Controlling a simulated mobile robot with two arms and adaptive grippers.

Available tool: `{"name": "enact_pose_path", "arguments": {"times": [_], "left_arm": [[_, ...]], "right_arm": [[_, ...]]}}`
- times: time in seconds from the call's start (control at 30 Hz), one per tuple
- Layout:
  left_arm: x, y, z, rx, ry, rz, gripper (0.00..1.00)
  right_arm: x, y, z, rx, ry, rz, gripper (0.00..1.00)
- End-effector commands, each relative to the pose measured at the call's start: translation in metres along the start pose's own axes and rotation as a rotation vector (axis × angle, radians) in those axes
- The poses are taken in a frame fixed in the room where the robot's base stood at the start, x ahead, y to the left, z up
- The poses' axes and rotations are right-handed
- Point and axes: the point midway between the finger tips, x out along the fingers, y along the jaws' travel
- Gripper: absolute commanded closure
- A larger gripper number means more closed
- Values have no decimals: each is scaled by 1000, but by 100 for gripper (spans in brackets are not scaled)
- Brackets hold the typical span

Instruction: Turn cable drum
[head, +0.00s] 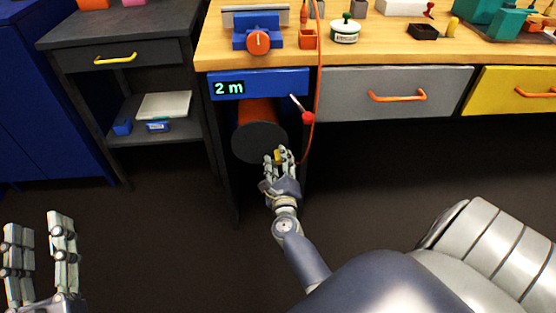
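The cable drum (259,142) hangs under the workbench at centre left, with a dark round end disc facing me and an orange core behind it. A small yellow knob (279,157) sits at the right part of the disc. My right gripper (279,154) is at this knob, its fingers closed around it and partly hiding it. A blue panel above the drum has a display (229,87) reading "2 m". An orange cable (317,80) runs down past the panel's right side towards the drum. My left gripper (38,232) is at the lower left, open and empty, far from the drum.
A lever with a red ball end (307,117) sticks out just above and right of my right gripper. The bench (375,52) carries a blue vise (258,35) and small items. Grey and yellow drawers are to the right. A dark side table (125,30) stands left. The floor ahead is clear.

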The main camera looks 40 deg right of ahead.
Motion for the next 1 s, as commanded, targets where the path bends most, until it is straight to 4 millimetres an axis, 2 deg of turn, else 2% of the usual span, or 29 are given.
{"name": "enact_pose_path", "arguments": {"times": [0.2, 0.33, 0.7, 0.83, 1.0], "left_arm": [[0, 0, 0, -1, -2, 0, 60], [0, 0, 0, -1, -1, 0, 60], [0, 0, 0, 0, -1, 0, 60], [0, 0, 0, 0, -1, 0, 60], [0, 0, 0, 0, -1, 0, 60]], "right_arm": [[0, -1, 2, 1, -3, -1, 62], [-11, 0, 1, 1, -2, 0, 62], [-87, 0, 0, -1, 0, 1, 62], [-106, 0, 0, -1, -1, 0, 62], [-119, 0, 0, 1, -1, 0, 62]]}}
